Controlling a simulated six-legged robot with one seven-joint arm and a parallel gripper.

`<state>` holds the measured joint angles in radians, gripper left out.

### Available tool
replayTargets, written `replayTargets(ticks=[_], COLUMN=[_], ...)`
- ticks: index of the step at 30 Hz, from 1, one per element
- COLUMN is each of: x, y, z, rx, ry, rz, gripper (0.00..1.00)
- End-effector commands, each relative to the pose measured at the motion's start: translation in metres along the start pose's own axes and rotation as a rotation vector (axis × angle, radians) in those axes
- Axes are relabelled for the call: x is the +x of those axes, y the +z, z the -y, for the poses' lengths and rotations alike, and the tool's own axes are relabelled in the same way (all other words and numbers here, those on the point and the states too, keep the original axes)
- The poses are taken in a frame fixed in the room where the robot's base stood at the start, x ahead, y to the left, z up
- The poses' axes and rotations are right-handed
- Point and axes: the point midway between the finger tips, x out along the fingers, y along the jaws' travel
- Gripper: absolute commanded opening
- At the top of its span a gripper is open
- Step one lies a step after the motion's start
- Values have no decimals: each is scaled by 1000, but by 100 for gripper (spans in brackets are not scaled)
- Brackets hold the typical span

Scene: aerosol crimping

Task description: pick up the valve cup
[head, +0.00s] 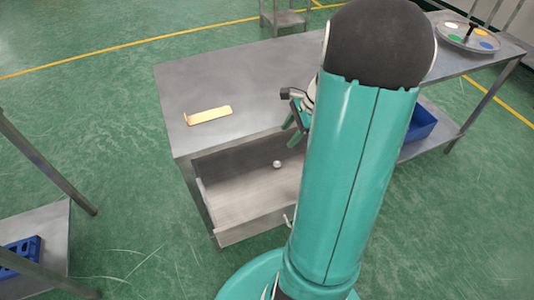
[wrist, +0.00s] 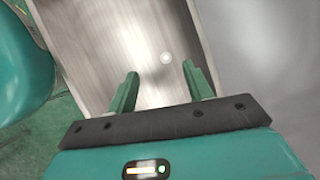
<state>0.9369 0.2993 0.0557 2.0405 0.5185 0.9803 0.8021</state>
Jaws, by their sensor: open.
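A small pale round object (head: 277,164), which I take to be the valve cup, lies on the floor of the open drawer (head: 240,190) under the table top. It also shows in the wrist view (wrist: 166,58), beyond my fingertips and between their lines, nearer the right finger. My gripper (wrist: 160,82) is open with nothing between its two green fingers. In the head view my gripper (head: 293,118) is by the drawer, partly hidden behind my own arm. The cup is apart from both fingers, and its details are too small to tell.
A yellow plate (head: 208,115) lies on the metal table (head: 225,75). A blue bin (head: 421,122) stands on a shelf at right. A round tray with coloured discs (head: 467,38) is at the far right. The drawer walls surround the cup; the drawer floor around it looks clear.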

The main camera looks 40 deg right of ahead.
Motion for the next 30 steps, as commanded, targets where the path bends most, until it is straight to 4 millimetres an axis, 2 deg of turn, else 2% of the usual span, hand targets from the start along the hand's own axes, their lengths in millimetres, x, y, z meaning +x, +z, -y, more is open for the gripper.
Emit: replayTargets(ticks=[1, 3, 7, 11, 18, 21, 26, 30], x=[4, 8, 14, 31, 78, 92, 102, 122], y=[-21, -38, -53, -52, -48, -46, -44, -44], z=[0, 1, 2, 1, 2, 3, 3, 2], rx=[83, 162, 230, 237, 233, 232, 231, 231], ry=[-5, -13, -19, -18, -17, -18, -20, -17], rz=[23, 46, 66, 70, 68, 68, 66, 68], gripper=[51, 51, 51, 51, 51, 51, 51, 51])
